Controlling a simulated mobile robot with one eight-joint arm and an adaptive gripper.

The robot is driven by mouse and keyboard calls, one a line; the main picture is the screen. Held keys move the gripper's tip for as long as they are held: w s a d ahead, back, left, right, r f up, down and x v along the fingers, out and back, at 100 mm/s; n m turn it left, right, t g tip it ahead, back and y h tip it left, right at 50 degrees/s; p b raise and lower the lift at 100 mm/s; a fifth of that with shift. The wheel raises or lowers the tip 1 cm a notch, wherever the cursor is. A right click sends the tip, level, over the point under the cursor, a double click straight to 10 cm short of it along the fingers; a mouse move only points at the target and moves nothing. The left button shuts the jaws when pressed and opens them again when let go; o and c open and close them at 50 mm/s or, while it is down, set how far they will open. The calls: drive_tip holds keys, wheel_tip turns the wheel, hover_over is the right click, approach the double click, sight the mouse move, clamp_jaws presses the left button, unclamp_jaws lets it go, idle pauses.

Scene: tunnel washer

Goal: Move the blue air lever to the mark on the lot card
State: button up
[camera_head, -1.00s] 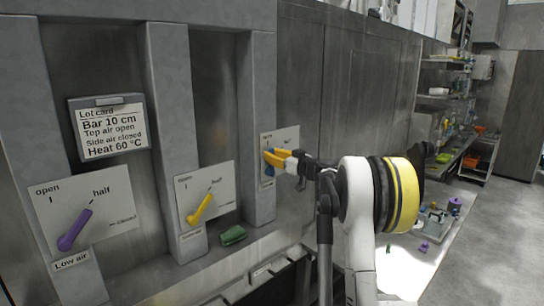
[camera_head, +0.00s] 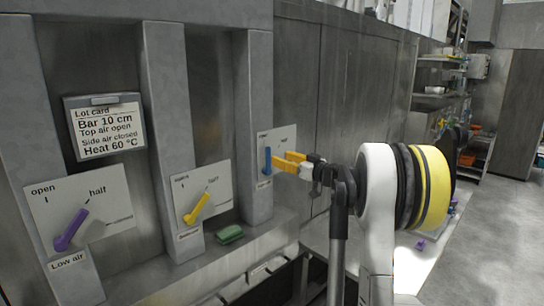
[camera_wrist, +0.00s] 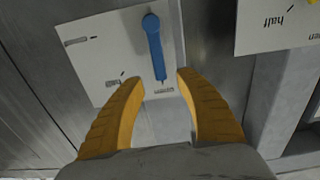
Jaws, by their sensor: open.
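The blue lever (camera_head: 267,160) stands upright on the far right dial plate (camera_head: 284,143). In the wrist view the blue lever (camera_wrist: 156,48) points at the "open" mark, with the plate shown upside down. My gripper (camera_head: 286,163) is open just right of the lever in the head view. In the wrist view the orange fingers of my gripper (camera_wrist: 160,76) lie on either side of the lever's tip, apart from it. The name tag under the blue lever is too small to read.
A purple lever (camera_head: 72,230) above a "Low air" tag points near half. A yellow lever (camera_head: 197,208) on the middle plate also tilts up right. A green block (camera_head: 230,233) lies on the ledge below. Grey posts stand between the panels. Open floor lies at the right.

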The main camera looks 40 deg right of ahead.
drive_tip(key=s, duration=0.4)
drive_tip(key=shift+s+d, duration=0.15)
idle(0.4)
drive_tip(key=a+f+g+y+b, duration=0.1)
drive_tip(key=a+f+g+b, duration=0.2)
drive_tip(key=a, duration=0.6)
drive_tip(key=a+f+g+y+b, duration=0.1)
drive_tip(key=a+f+y+b, duration=0.2)
drive_tip(key=a, duration=0.6)
drive_tip(key=s+a+f+g+h+b, duration=0.1)
drive_tip(key=s+a+f+g+b, duration=0.2)
drive_tip(key=a+f, duration=0.4)
drive_tip(key=s+a+f+g+b, duration=0.1)
drive_tip(key=s+a+f+b, duration=0.3)
drive_tip(key=a, duration=0.6)
drive_tip(key=s+a+f+g+h+b, duration=0.1)
drive_tip(key=s+a+f+b, duration=0.3)
drive_tip(key=s+f, duration=0.6)
drive_tip(key=s+a+f+m+g+h+b, duration=0.1)
drive_tip(key=s+a+f+h+b, duration=0.2)
drive_tip(key=s+f, duration=0.7)
drive_tip(key=shift+s+a+f+g+b, duration=0.2)
drive_tip(key=shift+s+a+g+b, duration=0.2)
drive_tip(key=shift+s+a+b, duration=0.55)
